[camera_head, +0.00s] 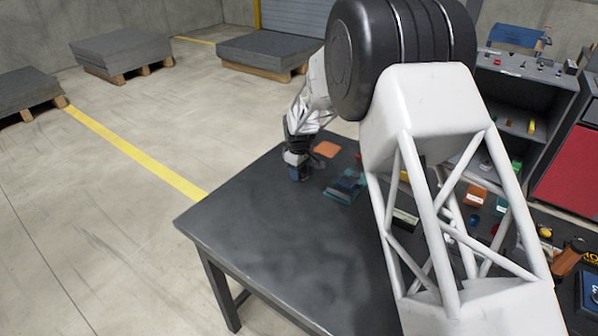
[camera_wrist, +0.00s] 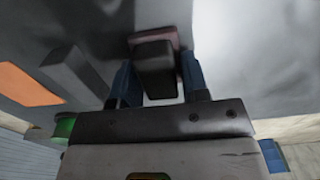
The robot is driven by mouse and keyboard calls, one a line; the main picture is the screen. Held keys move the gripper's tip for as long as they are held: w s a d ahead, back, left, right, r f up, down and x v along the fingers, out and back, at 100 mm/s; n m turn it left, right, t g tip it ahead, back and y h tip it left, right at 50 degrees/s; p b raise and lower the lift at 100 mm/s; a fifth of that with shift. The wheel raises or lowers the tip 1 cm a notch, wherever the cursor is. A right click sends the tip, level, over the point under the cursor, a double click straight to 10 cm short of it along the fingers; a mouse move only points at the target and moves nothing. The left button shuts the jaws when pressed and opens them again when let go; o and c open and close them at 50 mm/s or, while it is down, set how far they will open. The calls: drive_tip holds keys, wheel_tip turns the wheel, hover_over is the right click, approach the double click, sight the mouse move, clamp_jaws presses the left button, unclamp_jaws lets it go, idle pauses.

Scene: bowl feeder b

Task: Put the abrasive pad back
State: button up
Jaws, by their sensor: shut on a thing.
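The abrasive pad appears to be the dark block with a maroon base (camera_wrist: 155,36) in the wrist view. Its black upper part (camera_wrist: 156,72) sits between the two blue fingers of my gripper (camera_wrist: 157,66). My gripper is shut on it. In the head view my gripper (camera_head: 299,172) points down at the far left part of the dark table (camera_head: 265,235). The pad itself is too small and covered to make out there. I cannot tell whether its base touches the table.
A teal tray (camera_head: 340,197) with dark things stands to the right. A grey block (camera_wrist: 76,72) is beside the pad. The table's front left is clear.

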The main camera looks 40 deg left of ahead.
drive_tip(key=shift+f, duration=0.15)
drive_tip(key=o, duration=1)
drive_tip(key=shift+o, duration=0.2)
wheel_tip(320, 180, up, 12)
idle(0.7)
drive_tip(key=shift+d+r, duration=0.1)
drive_tip(key=shift+r, duration=0.1)
